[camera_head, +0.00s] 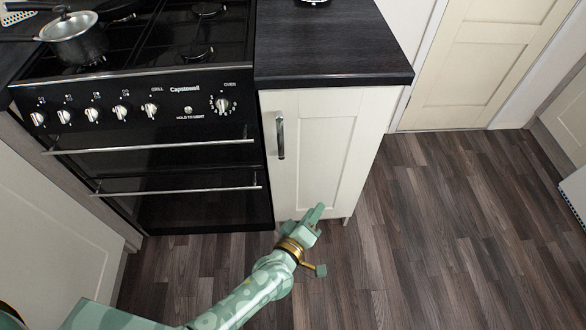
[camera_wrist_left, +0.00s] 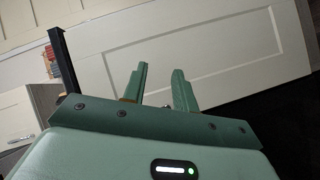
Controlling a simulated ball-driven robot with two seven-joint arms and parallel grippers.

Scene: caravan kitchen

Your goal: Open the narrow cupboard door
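The narrow cupboard door (camera_head: 318,150) is a cream panelled door under the dark worktop, right of the oven. It looks shut. Its upright metal handle (camera_head: 280,137) is near the door's left edge. My left gripper (camera_head: 319,240) is low in front of the door's bottom edge, below the handle and apart from it. In the left wrist view its two green fingers (camera_wrist_left: 160,72) stand apart with nothing held between them. A cream panelled surface (camera_wrist_left: 200,55) lies beyond them, probably this door; no handle is clear there. My right gripper is not in view.
The black oven (camera_head: 170,150) with two bar handles stands left of the cupboard. The worktop (camera_head: 330,45) overhangs the door. Wood floor (camera_head: 450,230) is clear to the right. A pan (camera_head: 75,38) sits on the hob.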

